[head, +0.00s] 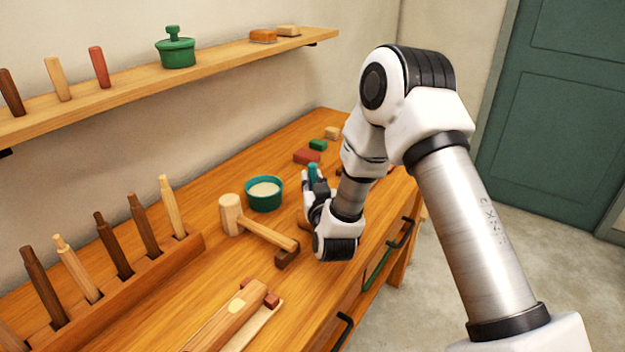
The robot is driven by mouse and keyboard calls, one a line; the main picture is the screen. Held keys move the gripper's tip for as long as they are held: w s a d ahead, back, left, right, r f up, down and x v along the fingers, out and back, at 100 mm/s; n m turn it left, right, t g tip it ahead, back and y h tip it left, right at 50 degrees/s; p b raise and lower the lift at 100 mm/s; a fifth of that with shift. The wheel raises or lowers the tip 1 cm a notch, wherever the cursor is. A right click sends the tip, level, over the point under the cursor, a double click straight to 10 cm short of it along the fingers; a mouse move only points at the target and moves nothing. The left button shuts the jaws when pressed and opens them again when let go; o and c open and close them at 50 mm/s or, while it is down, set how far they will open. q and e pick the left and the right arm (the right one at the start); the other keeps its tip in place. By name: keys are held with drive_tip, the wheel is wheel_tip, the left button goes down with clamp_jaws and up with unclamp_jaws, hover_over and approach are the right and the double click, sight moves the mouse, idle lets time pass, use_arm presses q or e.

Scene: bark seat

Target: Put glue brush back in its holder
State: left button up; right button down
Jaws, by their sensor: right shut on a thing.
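My right gripper (312,187) reaches down over the middle of the workbench, just right of the teal glue pot (264,194). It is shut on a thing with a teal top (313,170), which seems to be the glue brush. The fingers and wrist hide most of it, so I cannot tell whether its lower end touches the bench. The pot holds pale glue. I cannot make out a brush holder for certain; my arm covers part of the bench behind the gripper. My left gripper is not in view.
A wooden mallet (262,226) lies left of my wrist. A rack (145,283) with several upright handles stands at left. A wooden plane-like tool (228,318) lies in front. Red (306,156) and green (318,145) blocks lie behind the gripper. A shelf (213,65) runs above.

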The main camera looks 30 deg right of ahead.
drive_tip(key=shift+f, duration=0.25)
drive_tip(key=c, duration=1)
unclamp_jaws()
drive_tip(key=v, duration=1.2)
